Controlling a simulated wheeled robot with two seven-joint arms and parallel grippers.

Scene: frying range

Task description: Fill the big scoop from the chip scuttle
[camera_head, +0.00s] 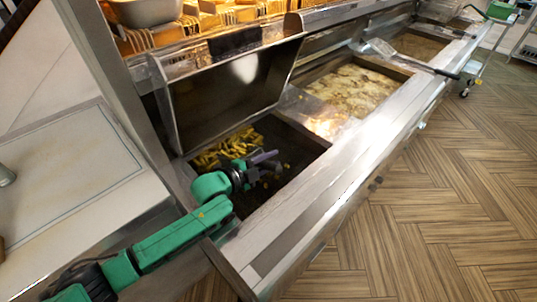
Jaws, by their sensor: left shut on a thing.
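The chip scuttle (298,142) is an open dark well set into the steel range. Yellow chips (226,147) lie heaped at its back left; the rest of its visible floor is mostly dark. My left arm reaches in from the lower left, and my left gripper (251,171) is down inside the scuttle, just in front of the chips. My right gripper is not in view.
A raised steel panel (225,95) stands behind the scuttle. To the right is a fryer of bubbling oil (352,88), with a black-handled skimmer (412,59) across its far end. A pale worktop (70,165) lies left. The wooden floor (430,190) at right is clear.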

